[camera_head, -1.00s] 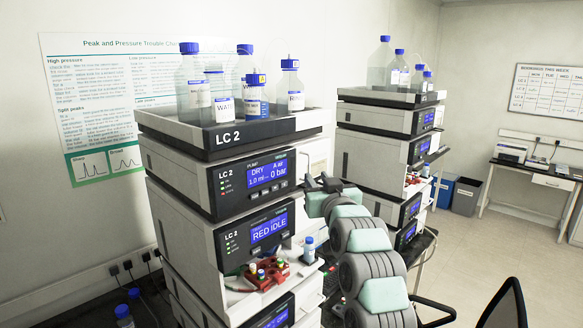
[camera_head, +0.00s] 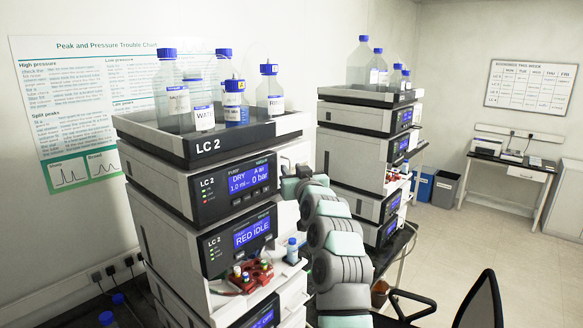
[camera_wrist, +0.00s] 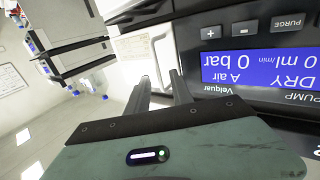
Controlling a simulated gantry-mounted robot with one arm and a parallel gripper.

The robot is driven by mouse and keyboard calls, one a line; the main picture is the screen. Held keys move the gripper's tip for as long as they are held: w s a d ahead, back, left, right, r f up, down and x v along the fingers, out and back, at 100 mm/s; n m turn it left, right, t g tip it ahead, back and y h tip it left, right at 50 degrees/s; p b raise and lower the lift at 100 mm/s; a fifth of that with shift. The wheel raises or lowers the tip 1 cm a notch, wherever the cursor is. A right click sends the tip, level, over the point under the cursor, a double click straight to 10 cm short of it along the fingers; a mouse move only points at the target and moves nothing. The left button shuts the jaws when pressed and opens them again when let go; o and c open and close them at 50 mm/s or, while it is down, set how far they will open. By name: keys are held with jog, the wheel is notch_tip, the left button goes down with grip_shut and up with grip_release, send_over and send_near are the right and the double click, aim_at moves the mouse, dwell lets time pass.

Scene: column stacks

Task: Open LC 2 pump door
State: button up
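The LC 2 pump module (camera_head: 235,188) is the upper unit of the near stack, under the bottle tray. Its lit display reads DRY, A air, 0 bar. The white pump door (camera_head: 297,151) is right of the display and looks closed. In the wrist view the picture is upside down, and the white door (camera_wrist: 136,48) with its pale upright handle (camera_wrist: 161,58) is left of the display (camera_wrist: 258,68). My gripper (camera_wrist: 163,88) is open, its two grey fingers apart at the handle. I cannot tell whether they touch it. In the head view my wrist hides the fingertips.
Solvent bottles stand in the LC 2 tray (camera_head: 195,147). Below the pump, a red vial rack (camera_head: 252,277) and a blue-capped vial (camera_head: 292,250) sit on a ledge. A second stack (camera_head: 350,150) stands behind to the right. A chair (camera_head: 478,303) is at front right.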

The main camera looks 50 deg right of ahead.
jog(key=shift+w+d, duration=0.3)
jog(key=shift+w, duration=0.1)
jog(key=shift+c, duration=0.6)
grip_shut()
dwell(0.8)
